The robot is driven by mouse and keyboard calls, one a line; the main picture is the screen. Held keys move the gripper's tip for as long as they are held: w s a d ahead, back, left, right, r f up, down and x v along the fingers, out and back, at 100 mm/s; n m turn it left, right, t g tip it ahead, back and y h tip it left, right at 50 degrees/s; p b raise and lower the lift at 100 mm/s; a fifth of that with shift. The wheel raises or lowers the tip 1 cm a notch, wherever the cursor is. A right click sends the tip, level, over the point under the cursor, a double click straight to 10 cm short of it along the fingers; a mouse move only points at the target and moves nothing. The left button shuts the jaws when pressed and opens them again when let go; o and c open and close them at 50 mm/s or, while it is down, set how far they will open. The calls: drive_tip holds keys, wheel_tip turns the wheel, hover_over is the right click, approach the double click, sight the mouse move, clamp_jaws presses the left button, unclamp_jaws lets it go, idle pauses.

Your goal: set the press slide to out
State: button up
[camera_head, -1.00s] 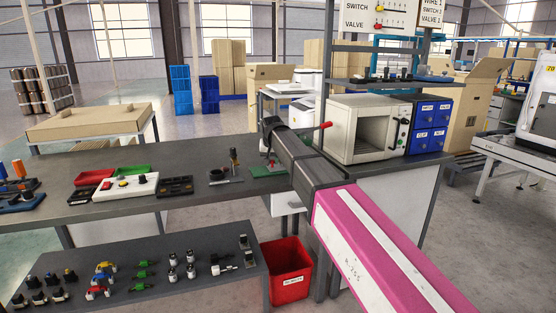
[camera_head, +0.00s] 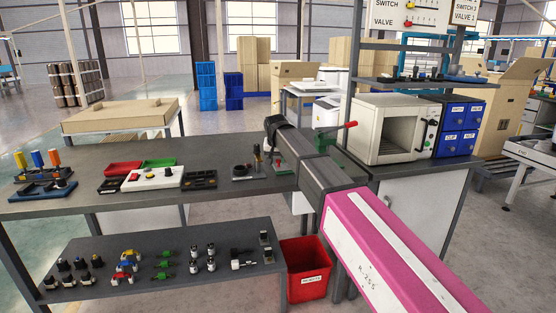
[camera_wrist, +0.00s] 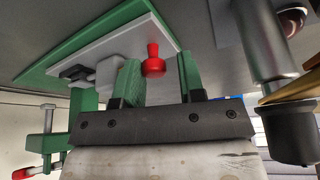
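In the wrist view, the press slide has a green base (camera_wrist: 62,50) with a pale plate (camera_wrist: 122,48) on it. A grey block with a black end (camera_wrist: 75,73) lies on the plate. A red knob (camera_wrist: 153,62) shows between the two green fingers of my gripper (camera_wrist: 160,78). The fingers are apart, with a visible gap at the right of the knob; contact on the left is unclear. In the head view, a bit of a green base (camera_head: 283,169) shows on the bench; my arm hides much of that spot and my fingertips.
A green clamp (camera_head: 325,143) with a red handle stands right of my arm. A metal post (camera_wrist: 268,45) stands close at the right in the wrist view. A white button box (camera_head: 153,179) and a white oven (camera_head: 392,128) are on the bench. A red bin (camera_head: 306,268) stands below.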

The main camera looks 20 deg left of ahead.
drive_tip(key=shift+s+r, duration=0.1)
drive_tip(key=v, duration=1)
drive_tip(key=shift+r, duration=0.25)
drive_tip(key=shift+s, duration=0.1)
